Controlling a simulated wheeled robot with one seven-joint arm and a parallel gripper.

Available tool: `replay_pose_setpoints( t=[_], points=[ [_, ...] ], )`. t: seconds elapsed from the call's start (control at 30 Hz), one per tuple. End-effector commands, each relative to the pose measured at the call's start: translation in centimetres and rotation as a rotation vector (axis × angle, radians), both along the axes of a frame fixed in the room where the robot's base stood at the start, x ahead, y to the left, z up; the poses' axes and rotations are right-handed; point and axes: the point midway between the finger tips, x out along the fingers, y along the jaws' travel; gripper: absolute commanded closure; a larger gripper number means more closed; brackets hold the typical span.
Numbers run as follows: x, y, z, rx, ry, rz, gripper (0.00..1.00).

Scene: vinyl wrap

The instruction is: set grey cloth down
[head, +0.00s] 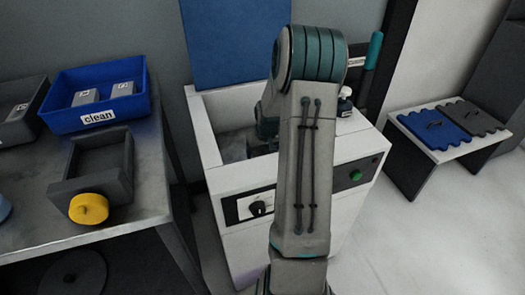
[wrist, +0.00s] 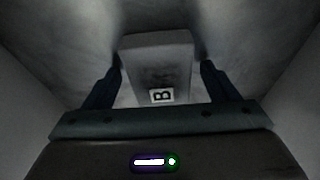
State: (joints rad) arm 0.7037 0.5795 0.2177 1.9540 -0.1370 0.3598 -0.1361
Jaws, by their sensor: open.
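A grey piece with a "B" label (wrist: 160,55) lies on a grey, mottled surface in the wrist view. It looks like a folded cloth or a block; I cannot tell which. My gripper (wrist: 161,66) is open, with one dark finger on each side of this piece and visible space between them. In the head view my arm reaches into the open top of a white machine (head: 240,92). My arm and the machine's walls hide my fingers and the labelled piece there.
At left, a bench (head: 30,190) holds a blue "clean" bin (head: 58,120) with two labelled grey pieces, a dark tray (head: 125,185) and a yellow round item (head: 89,208). A small bottle (head: 345,103) stands on the machine's right side. A low stand (head: 410,130) with blue and grey pads is at right.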

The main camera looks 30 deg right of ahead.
Motion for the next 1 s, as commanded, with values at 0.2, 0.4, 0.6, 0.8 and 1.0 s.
replay_pose_setpoints(
  t=[0.2, 0.4, 0.6, 0.8, 1.0],
  points=[
    [-0.9, 0.2, 4.2, -0.002, -0.003, -0.002, 0.20],
    [-2.1, 0.6, 8.3, -0.002, -0.003, 0.000, 0.20],
    [-2.8, 0.8, 10.9, -0.001, -0.003, -0.001, 0.20],
    [-3.1, 0.9, 11.6, 0.000, 0.000, 0.001, 0.20],
    [-3.1, 0.9, 11.6, 0.000, 0.000, 0.001, 0.20]
  ],
)
